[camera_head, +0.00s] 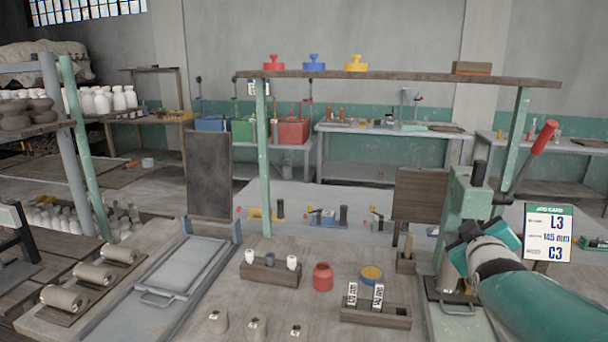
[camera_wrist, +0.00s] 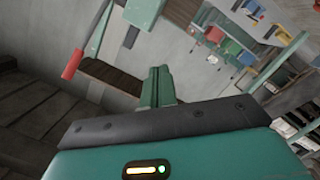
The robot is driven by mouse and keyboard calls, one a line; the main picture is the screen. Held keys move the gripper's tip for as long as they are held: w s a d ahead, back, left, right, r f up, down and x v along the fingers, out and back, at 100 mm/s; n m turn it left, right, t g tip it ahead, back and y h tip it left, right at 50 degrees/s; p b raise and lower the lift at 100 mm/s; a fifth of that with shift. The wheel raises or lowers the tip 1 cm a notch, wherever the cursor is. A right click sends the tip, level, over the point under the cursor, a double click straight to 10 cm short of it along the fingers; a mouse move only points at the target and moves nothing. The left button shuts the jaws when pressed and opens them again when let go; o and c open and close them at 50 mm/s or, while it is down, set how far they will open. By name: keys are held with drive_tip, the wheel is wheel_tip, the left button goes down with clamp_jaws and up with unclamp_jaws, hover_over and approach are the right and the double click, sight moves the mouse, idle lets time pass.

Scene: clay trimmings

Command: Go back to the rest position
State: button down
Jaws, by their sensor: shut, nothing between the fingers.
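My gripper (camera_wrist: 158,72) shows in the wrist view as two green fingers close together, with nothing between them. In the head view my teal arm reaches in from the lower right, and its wrist end is in front of the green lever press (camera_head: 458,205). The fingertips are hard to make out there, and I cannot tell whether the gripper touches the press. The press's red-handled lever (camera_head: 540,145) is raised, up and to the right; the red grip (camera_wrist: 73,63) also shows at the left of the wrist view.
A card (camera_head: 548,233) reading L3, 145 and C3 stands right of the press. On the bench are a red jar (camera_head: 323,277), a wooden block with two labelled pieces (camera_head: 375,313), a small-bottle rack (camera_head: 270,274) and a metal tray (camera_head: 180,266). An overhead shelf (camera_head: 400,77) spans the back.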

drive_tip(key=s+a+f+m+g+y, duration=0.2)
drive_tip(key=s+a+f, duration=0.4)
drive_tip(key=s+a, duration=0.4)
drive_tip(key=s+a+f+m+g+y, duration=0.2)
drive_tip(key=s+a+f+g+y, duration=0.2)
drive_tip(key=s+a+f+g, duration=0.3)
drive_tip(key=s+a, duration=0.3)
drive_tip(key=a, duration=0.2)
drive_tip(key=shift+s+a, duration=0.2)
drive_tip(key=shift+s, duration=0.1)
drive_tip(key=shift+f, duration=0.1)
